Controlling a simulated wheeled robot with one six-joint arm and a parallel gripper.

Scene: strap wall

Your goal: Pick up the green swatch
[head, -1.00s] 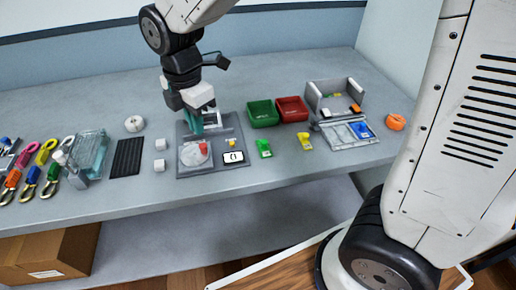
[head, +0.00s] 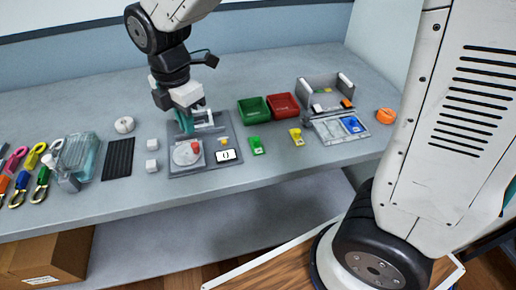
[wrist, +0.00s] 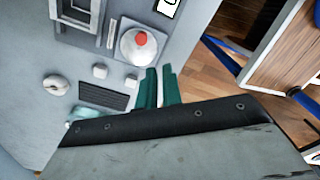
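A small green piece with a pale label (head: 256,146), which looks like the green swatch, lies on the grey table right of the scale-like station (head: 235,138) and in front of the green bin. I cannot make it out in the wrist view. My gripper (head: 186,122) has teal fingers and hangs over the station's back left part, left of the green piece and apart from it. In the wrist view my gripper (wrist: 160,70) shows two fingers with a narrow gap and nothing between them.
A green bin (head: 253,111) and a red bin (head: 283,106) stand behind. A yellow piece (head: 297,136) lies to the right, near a grey holder (head: 340,130) with a blue piece (head: 352,124). White cubes, a black pad (head: 118,159) and colored straps are left.

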